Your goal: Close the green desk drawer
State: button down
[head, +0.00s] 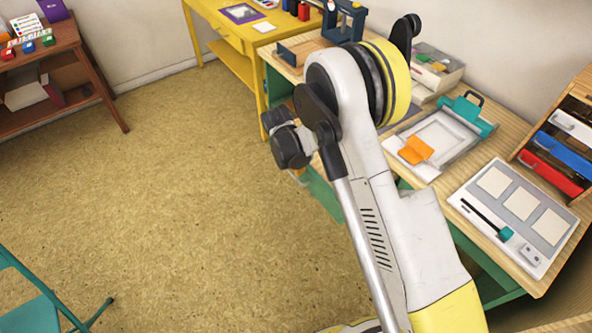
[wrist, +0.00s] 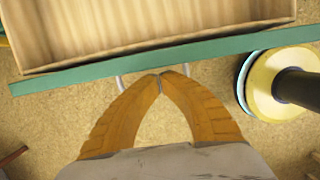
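The green desk drawer shows in the wrist view as an open wooden tray with a green front panel (wrist: 70,73) running across the picture. Its inside (wrist: 150,25) looks empty where it shows. A pale loop handle (wrist: 122,84) sticks out from the front panel, partly hidden behind my fingers. My gripper (wrist: 159,82) has its two orange fingers together at the tips, with nothing seen between them. The tips are just outside the front panel, near the handle's middle; I cannot tell if they touch. In the head view, my arm hides most of the drawer area.
The wooden desk top holds a clipboard-like tray (head: 443,137) with an orange piece (head: 415,150) and a white panel (head: 518,215) at right. A yellow table (head: 232,35) adjoins the desk's far end. The floor (head: 190,200) left of the desk is clear, with a teal chair (head: 30,310) at lower left.

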jog(key=w+d, duration=0.3)
jog(key=d, duration=0.2)
jog(key=w+d, duration=0.4)
jog(key=d, duration=0.2)
jog(key=w+d, duration=0.4)
jog(key=d, duration=0.1)
jog(key=shift+d+b, duration=0.15)
jog(key=shift+b, duration=0.25)
